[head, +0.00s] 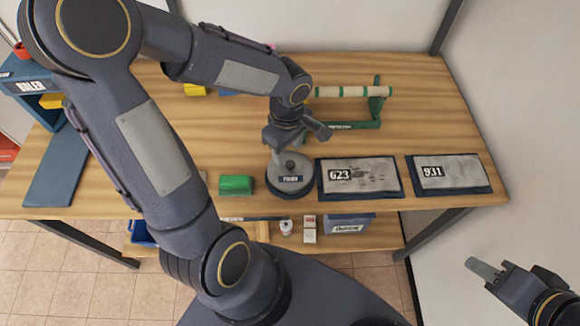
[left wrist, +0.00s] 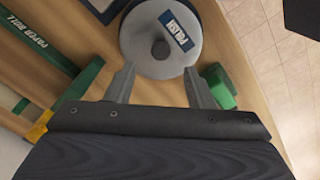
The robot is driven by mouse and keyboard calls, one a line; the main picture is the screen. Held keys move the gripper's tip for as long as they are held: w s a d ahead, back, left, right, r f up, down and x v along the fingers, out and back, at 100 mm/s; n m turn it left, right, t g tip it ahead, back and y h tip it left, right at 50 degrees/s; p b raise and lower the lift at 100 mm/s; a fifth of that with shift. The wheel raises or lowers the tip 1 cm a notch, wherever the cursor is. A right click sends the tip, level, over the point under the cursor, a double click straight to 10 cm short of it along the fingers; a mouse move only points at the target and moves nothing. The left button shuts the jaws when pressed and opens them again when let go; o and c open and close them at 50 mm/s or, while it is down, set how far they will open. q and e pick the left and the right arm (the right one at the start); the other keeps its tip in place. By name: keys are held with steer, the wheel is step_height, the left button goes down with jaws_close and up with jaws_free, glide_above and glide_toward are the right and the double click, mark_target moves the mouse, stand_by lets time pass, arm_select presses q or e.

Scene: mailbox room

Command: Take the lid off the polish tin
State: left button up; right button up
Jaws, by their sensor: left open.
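The polish tin (head: 291,189) is round, with a dark base and a grey lid (head: 299,164) on top, and stands near the table's front edge. In the left wrist view the lid (left wrist: 136,42) shows a dark knob (left wrist: 160,49) at its middle and a blue label. My left gripper (head: 284,152) is above the tin. In the left wrist view its open fingers (left wrist: 158,76) point toward the knob with nothing between them. I cannot tell how far above the lid they are. My right gripper (head: 482,271) is away at the lower right, off the table, its finger gap not clear.
A green block (head: 236,185) lies just left of the tin. Plates marked 623 (head: 385,176) and 931 (head: 455,172) lie to the right. A green paper roll holder (head: 377,105) stands behind. A lower shelf holds a blue box (head: 349,222) and small items.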

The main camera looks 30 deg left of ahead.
mark_target(290, 164)
arm_select(q)
steer(key=f, duration=0.4)
steer(key=shift+s+d, duration=0.15)
steer(key=shift+d, duration=0.2)
steer(key=shift+f+p, duration=0.3)
steer(key=shift+f, duration=0.15)
jaws_close()
steer(key=shift+r, duration=0.15)
